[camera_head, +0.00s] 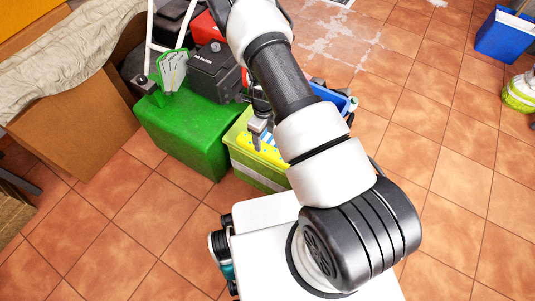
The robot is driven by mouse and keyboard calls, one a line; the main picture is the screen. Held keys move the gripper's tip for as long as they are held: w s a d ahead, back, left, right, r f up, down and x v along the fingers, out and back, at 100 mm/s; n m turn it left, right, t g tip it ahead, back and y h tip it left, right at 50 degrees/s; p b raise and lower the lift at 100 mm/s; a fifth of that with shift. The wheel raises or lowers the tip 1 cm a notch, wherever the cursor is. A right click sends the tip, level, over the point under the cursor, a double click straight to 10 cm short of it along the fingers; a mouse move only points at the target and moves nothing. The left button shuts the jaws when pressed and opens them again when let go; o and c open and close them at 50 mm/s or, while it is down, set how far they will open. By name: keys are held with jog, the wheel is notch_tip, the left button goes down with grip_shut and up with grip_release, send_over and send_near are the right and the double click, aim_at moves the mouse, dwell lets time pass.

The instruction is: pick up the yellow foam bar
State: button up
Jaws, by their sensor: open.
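My gripper (259,138) points down over the yellow-green crate (252,172), beside the green box. Its jaws are open, and I see nothing held between them. Small yellow and blue-patterned surfaces (268,143) show at the top of the crate, right by the fingers. I cannot tell whether the yellow there is the foam bar or part of something else. My arm covers the right part of the crate.
A green box (187,135) stands left of the crate, with a black case (213,72) and a green-edged item (173,70) on it. A cardboard box (75,125) under a cloth is farther left. A blue bin (505,38) stands at far right. The tiled floor on the right is mostly clear.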

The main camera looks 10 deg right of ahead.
aim_at(265, 148)
notch_tip(265, 148, down, 9)
jog(key=shift+d+r+b, duration=0.15)
jog(key=shift+r+b, duration=0.05)
jog(key=shift+b, duration=0.95)
jog(key=c, duration=1.1)
